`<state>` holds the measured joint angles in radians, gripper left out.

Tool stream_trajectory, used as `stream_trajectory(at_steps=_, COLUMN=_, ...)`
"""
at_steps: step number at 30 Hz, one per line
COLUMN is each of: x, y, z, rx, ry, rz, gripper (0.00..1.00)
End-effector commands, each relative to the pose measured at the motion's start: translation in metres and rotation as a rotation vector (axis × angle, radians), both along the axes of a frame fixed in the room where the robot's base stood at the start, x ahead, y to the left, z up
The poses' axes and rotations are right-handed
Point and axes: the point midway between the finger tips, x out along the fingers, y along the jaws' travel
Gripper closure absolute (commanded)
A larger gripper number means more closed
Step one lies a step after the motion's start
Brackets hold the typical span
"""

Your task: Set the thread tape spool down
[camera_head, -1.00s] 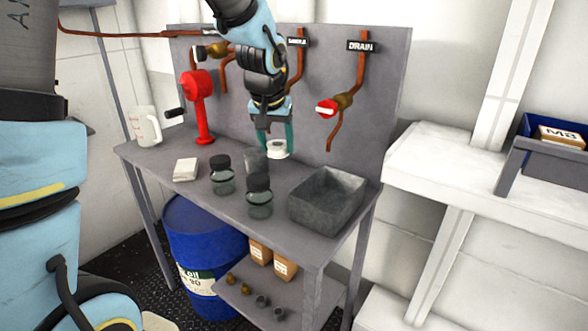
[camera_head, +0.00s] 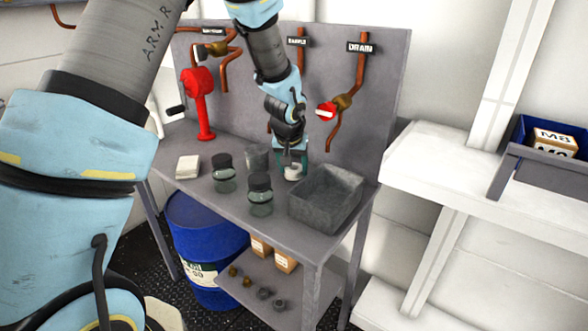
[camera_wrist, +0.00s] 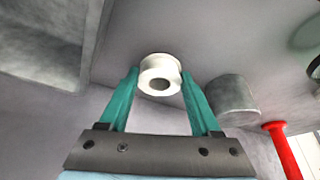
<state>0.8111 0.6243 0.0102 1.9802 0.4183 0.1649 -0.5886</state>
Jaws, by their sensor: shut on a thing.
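The thread tape spool (camera_head: 292,174) is a small white ring-shaped roll. In the head view it is low at the bench top, between the grey cup (camera_head: 257,158) and the grey metal tray (camera_head: 325,215). My gripper (camera_head: 291,166) is shut on it from above, with a teal finger on each side. In the wrist view the spool (camera_wrist: 160,61) sits between the fingertips (camera_wrist: 159,80), its dark centre hole showing. I cannot tell whether its underside touches the bench (camera_head: 237,205).
Two lidded glass jars (camera_head: 260,196) stand front left of the spool. Behind, a panel carries copper pipes and a red-handled drain valve (camera_head: 326,111). A blue drum (camera_head: 205,245) is beneath the bench.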

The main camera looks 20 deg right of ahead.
Motion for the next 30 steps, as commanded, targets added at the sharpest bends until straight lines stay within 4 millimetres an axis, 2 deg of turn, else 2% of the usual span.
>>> stream_trajectory(at_steps=1, x=-0.001, y=0.000, z=-0.008, rx=0.003, ry=0.002, rz=-0.004, gripper=0.97)
stream_trajectory(at_steps=16, x=0.002, y=-0.003, z=-0.017, rx=-0.001, ry=-0.001, rz=0.000, gripper=0.97)
stream_trajectory(at_steps=17, x=0.002, y=-0.004, z=-0.016, rx=-0.001, ry=-0.001, rz=0.000, gripper=0.33)
stream_trajectory(at_steps=24, x=0.002, y=-0.003, z=-0.015, rx=-0.001, ry=-0.001, rz=0.000, gripper=0.06)
stream_trajectory(at_steps=30, x=0.002, y=-0.003, z=-0.015, rx=-0.001, ry=-0.001, rz=0.000, gripper=0.06)
